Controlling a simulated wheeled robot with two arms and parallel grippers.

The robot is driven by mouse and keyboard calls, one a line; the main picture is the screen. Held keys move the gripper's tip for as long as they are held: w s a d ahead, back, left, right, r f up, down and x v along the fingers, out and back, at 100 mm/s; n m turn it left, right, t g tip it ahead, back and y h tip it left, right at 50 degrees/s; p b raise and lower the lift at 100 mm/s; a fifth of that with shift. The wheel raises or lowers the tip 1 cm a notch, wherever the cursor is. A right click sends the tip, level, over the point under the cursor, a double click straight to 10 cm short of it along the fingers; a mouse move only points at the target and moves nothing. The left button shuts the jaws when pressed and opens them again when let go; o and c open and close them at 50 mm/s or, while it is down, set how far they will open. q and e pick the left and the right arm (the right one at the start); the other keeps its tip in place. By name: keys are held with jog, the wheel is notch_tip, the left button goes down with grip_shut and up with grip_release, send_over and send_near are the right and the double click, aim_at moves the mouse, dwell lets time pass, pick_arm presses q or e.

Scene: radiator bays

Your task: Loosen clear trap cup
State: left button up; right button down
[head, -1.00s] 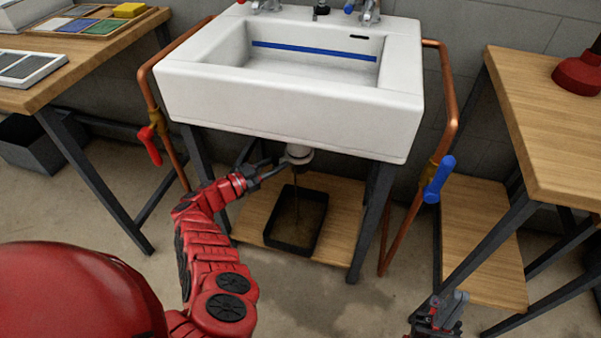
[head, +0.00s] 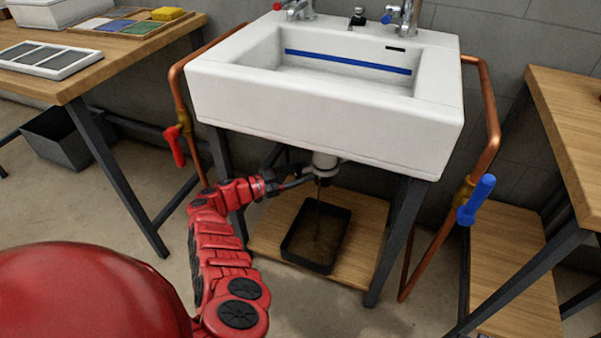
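The white drain trap (head: 325,162) hangs under the middle of the sink. The clear cup cannot be made out distinctly at its lower end. A thin dark stream falls from there. My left gripper (head: 300,172) is just left of the trap and a little below the sink's underside. Its dark fingers look spread apart, with one tip close to the trap's lower end. I cannot tell whether it touches. My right gripper is not in view.
The white sink (head: 320,120) stands above a wooden shelf (head: 268,238) holding a black tray (head: 287,246), into which the stream falls. Copper pipes with a red valve handle (head: 174,146) and a blue valve handle (head: 476,200) flank it. Wooden tables stand left and right. A wet patch marks the floor.

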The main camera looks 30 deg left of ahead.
pick_arm(q)
jog(key=shift+s+a, duration=0.1)
jog(key=shift+a, duration=0.05)
jog(key=shift+s+a, duration=0.2)
jog(key=shift+s, duration=0.05)
jog(key=p+v, duration=0.1)
jog(key=v, duration=1.5)
jog(key=shift+s+a, duration=0.15)
jog(key=shift+s, duration=0.05)
